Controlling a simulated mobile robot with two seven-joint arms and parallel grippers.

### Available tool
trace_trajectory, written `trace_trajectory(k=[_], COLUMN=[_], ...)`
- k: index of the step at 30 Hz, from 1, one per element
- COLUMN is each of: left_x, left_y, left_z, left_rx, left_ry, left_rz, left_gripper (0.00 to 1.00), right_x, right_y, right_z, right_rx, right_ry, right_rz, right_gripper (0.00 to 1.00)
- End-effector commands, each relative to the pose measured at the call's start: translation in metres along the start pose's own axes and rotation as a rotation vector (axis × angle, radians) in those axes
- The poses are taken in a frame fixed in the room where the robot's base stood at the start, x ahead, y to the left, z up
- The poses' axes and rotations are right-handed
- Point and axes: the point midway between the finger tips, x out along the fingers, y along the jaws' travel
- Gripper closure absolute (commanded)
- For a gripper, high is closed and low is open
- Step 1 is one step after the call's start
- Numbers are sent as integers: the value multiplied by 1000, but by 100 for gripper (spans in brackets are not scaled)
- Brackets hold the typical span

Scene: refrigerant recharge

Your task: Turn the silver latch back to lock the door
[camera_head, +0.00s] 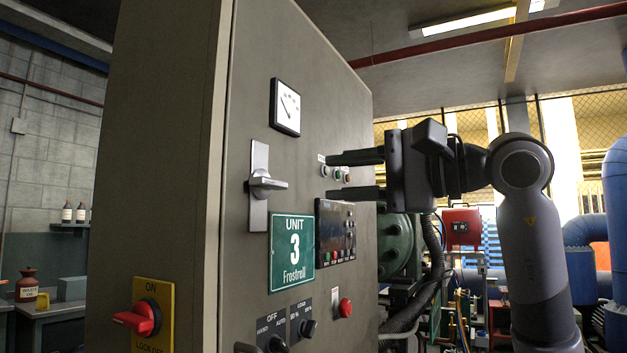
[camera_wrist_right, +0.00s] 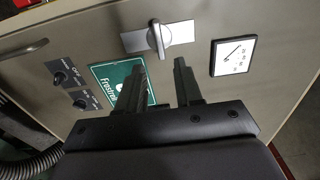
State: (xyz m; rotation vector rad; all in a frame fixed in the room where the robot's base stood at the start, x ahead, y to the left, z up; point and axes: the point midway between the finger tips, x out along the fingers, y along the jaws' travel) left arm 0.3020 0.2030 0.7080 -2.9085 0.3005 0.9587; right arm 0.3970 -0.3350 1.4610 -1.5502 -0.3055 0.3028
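The latch also shows in the right wrist view (camera_wrist_right: 158,38), beyond the fingertips. My right gripper (camera_head: 330,175) is open and empty, to the right of the latch, with its two fingers pointing toward it and a gap between them and the handle. It also shows in the right wrist view (camera_wrist_right: 160,72). My left gripper is in neither view.
A gauge (camera_head: 286,107) is above the latch and the green sign (camera_head: 292,254) is below it. A control panel (camera_head: 335,232), black knobs (camera_head: 308,328) and a red button (camera_head: 345,307) are lower on the door. A red rotary switch (camera_head: 140,318) is on the cabinet's side.

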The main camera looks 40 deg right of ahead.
Motion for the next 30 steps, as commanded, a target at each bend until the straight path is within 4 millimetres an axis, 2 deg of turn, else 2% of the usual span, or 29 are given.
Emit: trace_trajectory(k=[22,23,24,26,30], left_x=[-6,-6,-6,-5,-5], left_y=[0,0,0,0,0], left_z=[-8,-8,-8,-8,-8], left_rx=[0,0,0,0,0], left_ry=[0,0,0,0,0], left_rz=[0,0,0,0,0], left_gripper=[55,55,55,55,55], right_x=[89,90,89,88,88], right_y=[1,1,1,1,1], right_z=[2,2,1,1,1], right_rx=[5,4,3,3,4], right_ry=[-8,-6,-4,-4,-4], right_rz=[4,3,2,2,2], right_gripper=[65,68,81,100,100])
